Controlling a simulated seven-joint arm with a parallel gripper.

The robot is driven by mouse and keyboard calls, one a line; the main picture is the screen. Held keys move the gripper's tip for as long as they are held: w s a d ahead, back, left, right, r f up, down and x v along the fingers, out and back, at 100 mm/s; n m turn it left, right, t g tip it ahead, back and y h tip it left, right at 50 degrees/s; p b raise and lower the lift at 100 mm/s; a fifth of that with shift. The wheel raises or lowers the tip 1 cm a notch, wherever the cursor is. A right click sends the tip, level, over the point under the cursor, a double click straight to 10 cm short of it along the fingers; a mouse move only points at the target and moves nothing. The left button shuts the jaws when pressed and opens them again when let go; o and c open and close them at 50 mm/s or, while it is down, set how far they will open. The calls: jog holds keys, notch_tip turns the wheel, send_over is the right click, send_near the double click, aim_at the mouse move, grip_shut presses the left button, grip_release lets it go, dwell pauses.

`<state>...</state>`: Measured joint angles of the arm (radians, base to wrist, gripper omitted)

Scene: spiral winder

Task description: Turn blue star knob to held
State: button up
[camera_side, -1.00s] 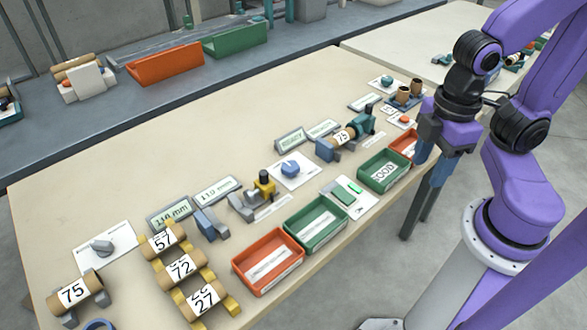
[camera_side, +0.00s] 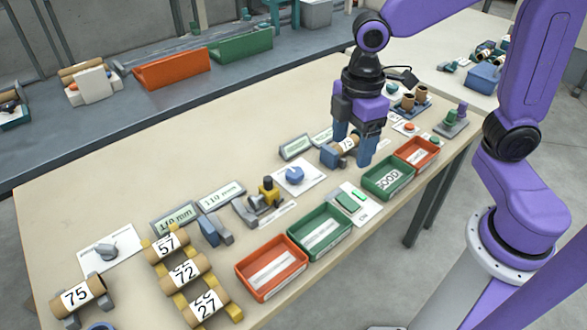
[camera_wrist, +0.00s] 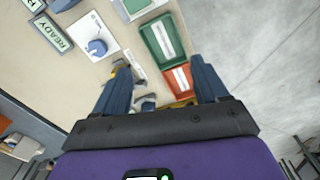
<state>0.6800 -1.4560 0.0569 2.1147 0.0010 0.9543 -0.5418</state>
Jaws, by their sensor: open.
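The blue star knob (camera_side: 295,174) sits on a white card on the bench, left of my gripper in the side view. In the wrist view the knob (camera_wrist: 97,47) shows at the upper left, outside the span of my fingers. Its pointer direction is too small to read. My gripper (camera_side: 352,163) is open, with its blue fingers pointing down over the roll holder, right of the knob. In the wrist view my gripper (camera_wrist: 160,75) has its two fingers wide apart with nothing between them. The fingers partly hide a roll labelled 75 (camera_side: 346,146) in the side view.
A green FOOD bin (camera_side: 389,178) and an orange bin (camera_side: 417,153) stand near the front edge. A yellow-topped clamp (camera_side: 268,193) stands left of the knob. Display signs (camera_side: 296,147) stand behind it. A grey knob (camera_side: 106,249) is far left. The bench behind the signs is bare.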

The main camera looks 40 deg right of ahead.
jog(key=w+f+n, duration=0.2)
jog(key=w, duration=0.8)
jog(key=n, duration=0.1)
send_near(293, 173)
notch_tip(293, 173, down, 9)
jog(key=shift+w+r, duration=0.1)
jog(key=shift+r, duration=0.05)
jog(key=c, duration=1.1)
